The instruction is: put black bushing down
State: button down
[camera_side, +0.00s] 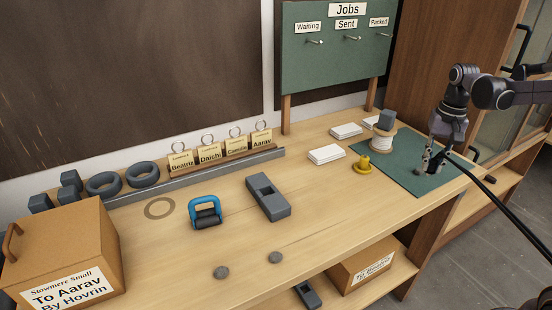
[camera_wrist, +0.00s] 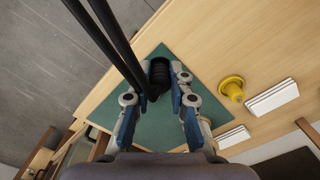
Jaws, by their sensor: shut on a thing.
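My gripper (camera_wrist: 159,72) is shut on the black bushing (camera_wrist: 158,80), a dark ribbed piece between the fingertips in the wrist view. In the side view my gripper (camera_side: 431,160) is low over the right part of the green mat (camera_side: 404,174). The bushing is small and dark there and mostly hidden by the fingers. The green mat (camera_wrist: 155,130) also lies behind the fingers and bushing in the wrist view. I cannot tell whether the bushing touches the mat.
A yellow knob-like piece (camera_side: 363,164) stands by the mat's left edge. A pale spool (camera_side: 382,140) with a grey block (camera_side: 386,119) stands at its back. White cards (camera_side: 326,154) lie left of it. Black cables (camera_wrist: 108,38) pass close to the bushing. The mat's front is clear.

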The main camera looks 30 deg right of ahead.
jog(key=w+a+f+n, duration=0.1)
jog(key=a+f+n, duration=0.1)
jog(key=a, duration=0.4)
jog(key=w+a+f+n, duration=0.2)
jog(key=a+n, duration=0.2)
jog(key=a, duration=0.2)
jog(key=w+a+f+n, duration=0.2)
jog(key=a+n, duration=0.1)
jog(key=a, duration=0.3)
jog(key=shift+w+a, duration=0.1)
jog(key=shift+a, duration=0.15)
jog(key=shift+d+r, duration=0.1)
jog(key=w+d+r+n, duration=0.3)
jog(key=d+r, duration=0.2)
jog(key=r, duration=0.3)
send_over(324, 199)
notch_tip(324, 199, down, 6)
jog(key=shift+s+f, duration=0.1)
jog(key=shift+f, duration=2.15)
jog(key=shift+f, duration=0.1)
